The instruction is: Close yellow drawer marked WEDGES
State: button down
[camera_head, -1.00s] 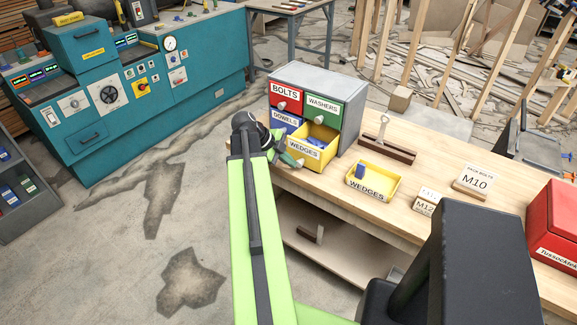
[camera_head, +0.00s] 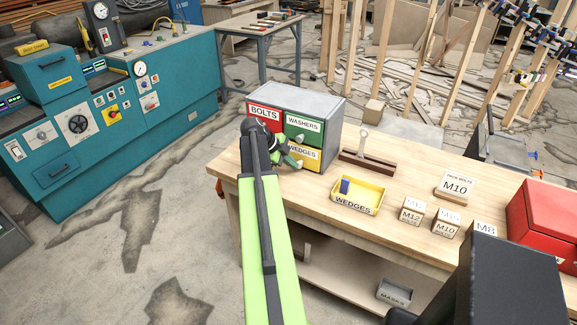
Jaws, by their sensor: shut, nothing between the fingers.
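A small grey cabinet (camera_head: 328,112) with coloured drawers stands on the wooden bench. Its yellow WEDGES drawer (camera_head: 305,155) is at the lower right, and its front looks flush or nearly flush with the cabinet. My gripper (camera_head: 294,162) is shut and empty, at the left part of this drawer's front; whether it touches is hard to tell. My arm and wrist hide the blue drawer at the lower left. A separate yellow open tray (camera_head: 372,197), also marked WEDGES, holds a blue piece and sits on the bench to the right.
The red BOLTS drawer (camera_head: 264,114) and green WASHERS drawer (camera_head: 302,126) are shut above. A brown block with an upright metal piece (camera_head: 367,162) stands right of the cabinet. Small labelled boxes (camera_head: 411,210) and a red box (camera_head: 545,215) lie farther right.

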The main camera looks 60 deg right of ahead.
jog(key=a, duration=0.4)
jog(key=p+v, duration=0.8)
jog(key=v, duration=0.2)
jog(key=shift+w, duration=0.1)
